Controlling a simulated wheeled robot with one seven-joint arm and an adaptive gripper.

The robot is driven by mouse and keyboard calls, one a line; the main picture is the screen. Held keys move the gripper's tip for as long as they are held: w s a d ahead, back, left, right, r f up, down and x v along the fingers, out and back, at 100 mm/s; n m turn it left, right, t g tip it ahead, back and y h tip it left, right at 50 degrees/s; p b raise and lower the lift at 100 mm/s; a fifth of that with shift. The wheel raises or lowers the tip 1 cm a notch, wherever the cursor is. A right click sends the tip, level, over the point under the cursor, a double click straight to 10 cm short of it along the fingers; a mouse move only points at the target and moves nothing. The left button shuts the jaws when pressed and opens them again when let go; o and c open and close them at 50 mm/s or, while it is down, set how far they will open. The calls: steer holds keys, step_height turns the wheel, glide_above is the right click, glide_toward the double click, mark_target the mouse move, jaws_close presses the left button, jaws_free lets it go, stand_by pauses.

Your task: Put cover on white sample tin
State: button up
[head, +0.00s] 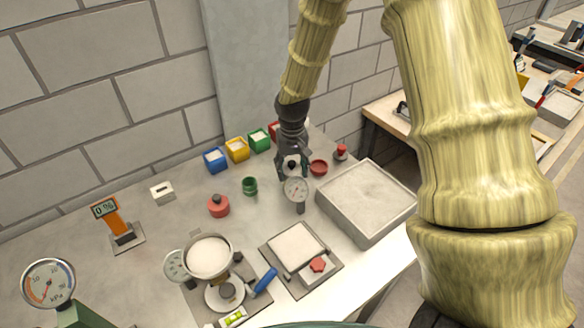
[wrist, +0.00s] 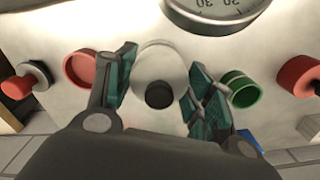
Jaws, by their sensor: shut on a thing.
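My gripper (head: 292,172) is over the table behind the dial gauge. In the wrist view my gripper (wrist: 158,92) has its teal-padded fingers on either side of a round white piece. This white cover (wrist: 160,62) has a black knob (wrist: 159,95) on top, and the fingers are shut on it. In the head view the white cover (head: 291,163) shows only partly between the fingers. I cannot tell a separate white tin beneath it, nor whether cover and tin touch; the cover and gripper hide that spot.
An open red tin (head: 318,167) and an open green tin (head: 250,185) stand on either side. A dial gauge (head: 296,190) stands close in front. A red-topped piece (head: 341,152), a red lidded piece (head: 218,206) and a sand tray (head: 330,212) are nearby. Coloured bins (head: 237,150) line the back.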

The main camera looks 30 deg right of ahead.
steer(key=shift+f, duration=0.65)
stand_by(0.6)
steer(key=o, duration=1)
step_height(320, 180, up, 12)
stand_by(0.3)
steer(key=shift+s+f, duration=0.1)
stand_by(0.3)
